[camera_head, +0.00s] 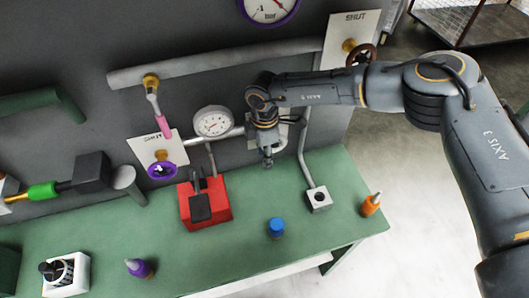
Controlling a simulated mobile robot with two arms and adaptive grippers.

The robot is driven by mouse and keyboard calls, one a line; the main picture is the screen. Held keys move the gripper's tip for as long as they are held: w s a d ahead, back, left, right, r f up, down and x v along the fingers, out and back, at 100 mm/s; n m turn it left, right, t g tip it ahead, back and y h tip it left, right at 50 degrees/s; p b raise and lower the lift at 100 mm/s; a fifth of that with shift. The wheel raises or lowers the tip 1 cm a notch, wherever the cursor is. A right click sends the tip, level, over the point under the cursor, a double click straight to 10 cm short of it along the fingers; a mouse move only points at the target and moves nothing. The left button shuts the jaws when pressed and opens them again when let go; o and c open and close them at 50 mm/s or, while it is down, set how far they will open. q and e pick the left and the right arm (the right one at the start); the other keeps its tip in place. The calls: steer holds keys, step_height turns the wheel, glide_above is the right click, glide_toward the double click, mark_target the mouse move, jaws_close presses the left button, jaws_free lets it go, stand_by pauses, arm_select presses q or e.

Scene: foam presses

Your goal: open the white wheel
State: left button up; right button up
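I cannot make out a white wheel. My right gripper (267,160) hangs in front of the back wall with its fingers pointing down, and I cannot tell whether they are open or shut. A pale plate (284,120) is partly hidden behind my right gripper and wrist, at the end of a white pipe (225,134). A wheel there could be covered by them. Two other wheels show: a purple wheel (162,171) below a SHUT plate (149,148) on the left, and a dark brown wheel (361,56) at a SHUT plate (345,28) at the upper right. My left gripper is not in view.
A green bench (240,252) runs below, with a red box (218,212), a blue knob (277,228), an orange bottle (371,204) and a white switch box (319,199). A round gauge (213,122) and a pink-handled lever (163,125) are left of my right gripper.

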step_height(320, 180, up, 12)
steer(key=shift+r, duration=0.1)
stand_by(0.5)
